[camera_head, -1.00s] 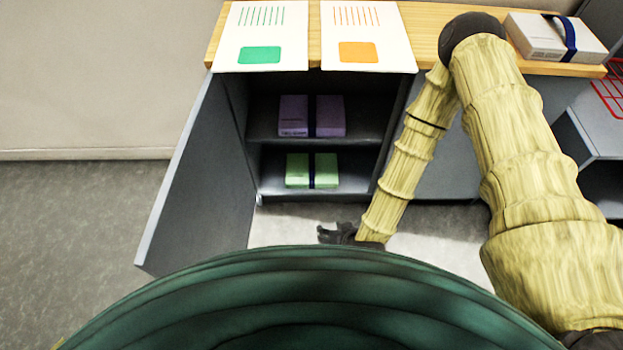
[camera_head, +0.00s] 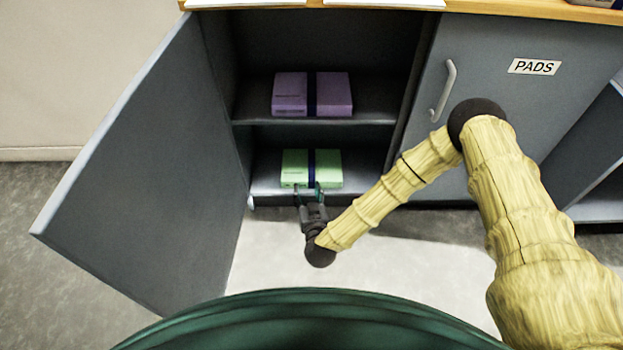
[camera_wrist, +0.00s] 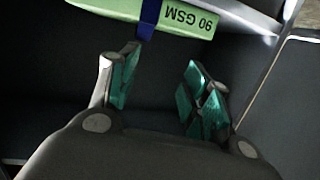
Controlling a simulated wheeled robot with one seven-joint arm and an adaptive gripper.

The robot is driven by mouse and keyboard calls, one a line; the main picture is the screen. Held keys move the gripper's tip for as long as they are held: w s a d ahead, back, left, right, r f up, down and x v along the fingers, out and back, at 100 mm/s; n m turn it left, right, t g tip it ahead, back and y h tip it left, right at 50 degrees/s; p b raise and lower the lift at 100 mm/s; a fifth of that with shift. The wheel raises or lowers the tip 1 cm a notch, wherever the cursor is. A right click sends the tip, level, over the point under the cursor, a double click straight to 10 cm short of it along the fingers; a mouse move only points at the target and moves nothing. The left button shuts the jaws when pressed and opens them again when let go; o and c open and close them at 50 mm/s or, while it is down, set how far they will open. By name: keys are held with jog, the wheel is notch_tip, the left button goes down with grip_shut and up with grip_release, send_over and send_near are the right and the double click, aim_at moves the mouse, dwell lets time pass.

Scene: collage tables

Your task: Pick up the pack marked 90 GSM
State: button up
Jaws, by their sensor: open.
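The green pack (camera_head: 296,168) with a dark blue band lies on the lower shelf of the open cabinet. In the wrist view the green pack (camera_wrist: 195,20) shows its front edge marked 90 GSM, upside down, with the blue band beside the label. My gripper (camera_head: 308,189) is in front of that shelf, at the pack's front edge. In the wrist view my gripper (camera_wrist: 160,88) has its green-padded fingers apart with nothing between them. The pack is beyond the fingertips. Whether a fingertip touches it I cannot tell.
A purple pack (camera_head: 291,95) with a blue band lies on the upper shelf (camera_head: 375,111). The cabinet door (camera_head: 150,165) stands open on the left. A closed door marked PADS (camera_head: 533,67) is on the right. Sheets lie on the wooden top (camera_head: 505,6).

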aim_at(312, 169)
jog(key=w+f+h+b, duration=0.1)
jog(key=w+b, duration=0.1)
jog(key=w, duration=0.1)
jog(key=w+d+f+m+t+b, duration=0.1)
jog(key=w+b, duration=0.2)
jog(key=w+d+f+t+h+b, duration=0.1)
jog(key=w+b, duration=0.1)
jog(key=w, duration=0.2)
jog(key=shift+h, duration=0.3)
jog(key=w+b, duration=0.2)
jog(key=b, duration=0.1)
jog(key=shift+w+a+f, duration=0.2)
jog(key=shift+w+a, duration=0.1)
jog(key=shift+w, duration=0.1)
jog(key=shift+w+r+b, duration=0.25)
jog(key=shift+w+b, duration=0.55)
jog(key=shift+w, duration=0.35)
jog(key=shift+c, duration=0.4)
grip_shut()
